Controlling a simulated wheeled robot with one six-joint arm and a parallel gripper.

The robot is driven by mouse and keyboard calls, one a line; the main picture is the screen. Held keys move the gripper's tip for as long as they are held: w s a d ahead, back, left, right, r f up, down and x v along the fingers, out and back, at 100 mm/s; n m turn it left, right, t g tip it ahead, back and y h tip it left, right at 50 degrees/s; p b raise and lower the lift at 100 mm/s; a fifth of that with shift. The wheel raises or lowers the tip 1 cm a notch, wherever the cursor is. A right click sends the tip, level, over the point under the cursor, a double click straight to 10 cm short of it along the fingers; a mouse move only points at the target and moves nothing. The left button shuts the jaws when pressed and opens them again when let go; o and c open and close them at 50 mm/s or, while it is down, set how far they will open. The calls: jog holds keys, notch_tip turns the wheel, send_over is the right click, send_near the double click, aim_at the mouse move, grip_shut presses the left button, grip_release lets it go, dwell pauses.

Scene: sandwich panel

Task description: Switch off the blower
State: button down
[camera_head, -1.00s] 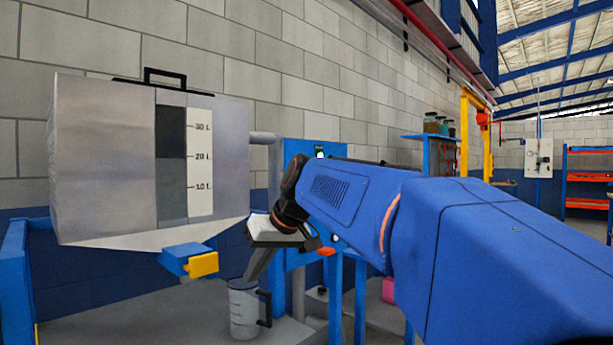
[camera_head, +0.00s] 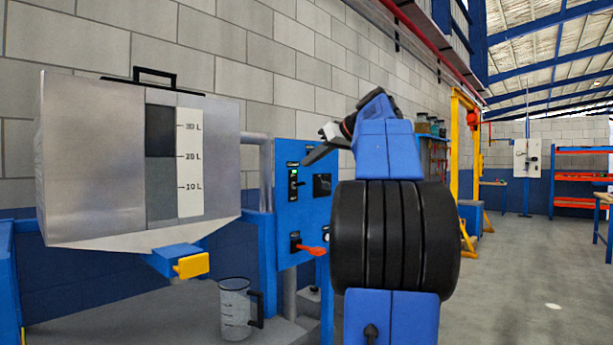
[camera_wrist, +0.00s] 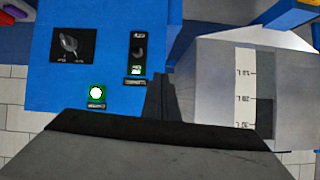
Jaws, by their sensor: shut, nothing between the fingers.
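The blue control panel (camera_head: 285,222) stands right of the grey hopper. It carries a tall black switch unit (camera_head: 293,182) with a green light lit; the unit also shows in the wrist view (camera_wrist: 137,54). A round green lamp (camera_wrist: 96,92) is lit on the panel in the wrist view. The labels are too small to read, so I cannot tell which control is the blower's. My gripper (camera_head: 307,161) is shut and empty, its fingertips close to the switch unit in the head view. In the wrist view my gripper (camera_wrist: 160,80) points beside that unit; contact is unclear.
A red-handled lever (camera_head: 312,250) sticks out low on the panel. The grey hopper (camera_head: 90,160) has a blue-and-yellow outlet (camera_head: 192,265) above a clear jug (camera_head: 235,310). Open floor lies at right.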

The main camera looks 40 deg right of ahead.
jog(key=s+d+r, duration=0.1)
jog(key=d+r, duration=0.2)
jog(key=d, duration=0.2)
jog(key=shift+s+d+r+n+t, duration=0.2)
jog(key=shift+s+n+t, duration=0.1)
jog(key=shift+t, duration=0.1)
jog(key=shift+w, duration=0.15)
send_over(299, 184)
jog(key=s+d, duration=0.1)
jog(key=s, duration=0.1)
notch_tip(299, 184, down, 4)
jog(key=f, duration=0.1)
jog(key=shift+s+d+f, duration=0.1)
jog(key=shift+s+f, duration=0.1)
jog(key=shift+f, duration=0.65)
jog(key=shift+s+f, duration=0.2)
jog(key=shift+f, duration=0.65)
